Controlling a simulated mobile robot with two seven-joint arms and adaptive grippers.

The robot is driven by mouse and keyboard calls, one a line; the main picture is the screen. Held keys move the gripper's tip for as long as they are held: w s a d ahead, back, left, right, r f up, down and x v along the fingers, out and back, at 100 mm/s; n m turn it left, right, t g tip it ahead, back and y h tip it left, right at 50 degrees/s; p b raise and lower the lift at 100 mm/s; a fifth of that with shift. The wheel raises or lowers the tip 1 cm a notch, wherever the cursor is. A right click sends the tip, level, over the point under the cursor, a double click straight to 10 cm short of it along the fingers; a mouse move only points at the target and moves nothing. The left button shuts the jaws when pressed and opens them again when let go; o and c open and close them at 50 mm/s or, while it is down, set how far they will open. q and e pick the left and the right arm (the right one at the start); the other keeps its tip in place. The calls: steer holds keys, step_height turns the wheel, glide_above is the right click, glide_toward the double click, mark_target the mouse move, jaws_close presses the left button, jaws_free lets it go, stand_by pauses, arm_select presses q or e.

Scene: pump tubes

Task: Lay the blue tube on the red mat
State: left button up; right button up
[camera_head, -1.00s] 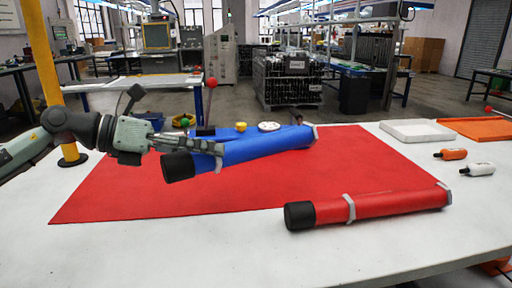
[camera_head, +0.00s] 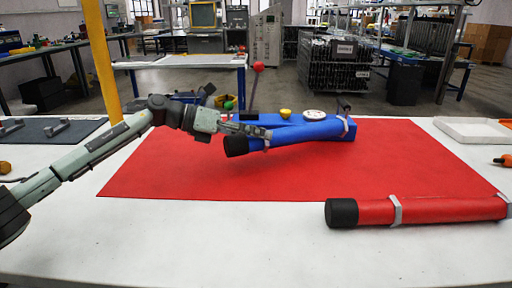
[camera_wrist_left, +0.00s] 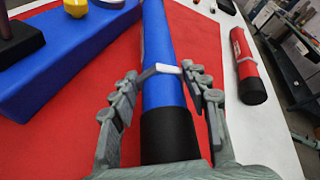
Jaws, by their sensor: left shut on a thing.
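The blue tube (camera_head: 300,134) has a black end cap and pale grey bands. My left gripper (camera_head: 246,129) is shut on it near the capped end. The left wrist view shows the fingers (camera_wrist_left: 164,92) on both sides of the tube (camera_wrist_left: 158,35), just by a grey band. The tube lies over the red mat (camera_head: 290,180), slanted, its cap end toward the left and nearer. I cannot tell whether its far end touches the mat or the blue block behind. My right gripper is not in view.
A blue block (camera_wrist_left: 50,70) with a yellow knob and a white disc stands beside the tube at the back. A red tube (camera_head: 430,209) lies at the mat's front right. A white tray (camera_head: 478,130) sits at the back right. A yellow pole (camera_head: 100,50) rises at the left.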

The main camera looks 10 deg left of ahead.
mark_target(256, 148)
arm_select(q)
step_height(256, 148, down, 3)
steer(key=shift+f, duration=0.2)
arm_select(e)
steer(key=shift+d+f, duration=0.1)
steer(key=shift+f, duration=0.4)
arm_select(q)
steer(key=shift+f, duration=0.1)
steer(key=o, duration=1.1)
steer(key=shift+f, duration=0.1)
steer(key=o, duration=0.4)
steer(key=shift+c, duration=0.2)
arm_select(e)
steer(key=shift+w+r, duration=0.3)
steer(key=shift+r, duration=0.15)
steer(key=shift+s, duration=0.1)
